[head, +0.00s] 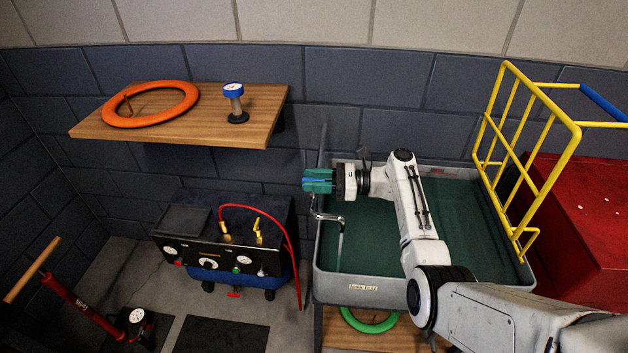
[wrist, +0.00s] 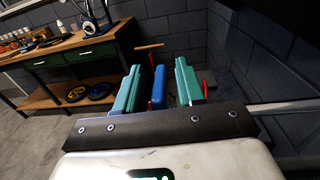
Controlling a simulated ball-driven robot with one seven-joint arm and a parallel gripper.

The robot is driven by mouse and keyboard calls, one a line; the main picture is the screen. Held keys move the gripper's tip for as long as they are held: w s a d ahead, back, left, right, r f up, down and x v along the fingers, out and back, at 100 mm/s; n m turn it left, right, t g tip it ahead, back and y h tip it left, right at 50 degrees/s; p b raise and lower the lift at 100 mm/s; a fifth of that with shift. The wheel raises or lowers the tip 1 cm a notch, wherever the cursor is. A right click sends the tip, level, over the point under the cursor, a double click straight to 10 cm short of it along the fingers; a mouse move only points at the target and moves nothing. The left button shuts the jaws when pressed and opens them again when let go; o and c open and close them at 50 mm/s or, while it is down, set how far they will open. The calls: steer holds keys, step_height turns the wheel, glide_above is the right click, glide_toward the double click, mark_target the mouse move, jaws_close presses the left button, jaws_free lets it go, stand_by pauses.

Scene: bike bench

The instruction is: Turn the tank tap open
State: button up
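The grey tank (head: 322,283) with dark green inside stands right of centre in the head view. Its metal tap (head: 326,216) is at the left rim, and a thin pale streak (head: 339,252), which looks like running water, drops from the spout into the tank. My gripper (head: 316,181) is above the tap. In the wrist view a blue bar (wrist: 158,88), likely the tap's handle, stands between the teal fingers of my gripper (wrist: 159,85). A gap shows on each side of the bar, so the gripper looks open around it. The handle's base is hidden.
A yellow wire rack (head: 531,130) rises at the tank's right, beside a red cabinet (head: 582,215). A wooden shelf (head: 215,110) is on the wall at left. A black gauge unit (head: 190,250) with a red hose stands left of the tank. A workbench (wrist: 80,50) shows in the wrist view.

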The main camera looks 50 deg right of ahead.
steer(key=b+v, duration=0.1)
steer(key=v, duration=0.9)
steer(key=shift+s+d+b, duration=0.2)
steer(key=shift+s+b, duration=0.1)
steer(key=shift+b, duration=0.05)
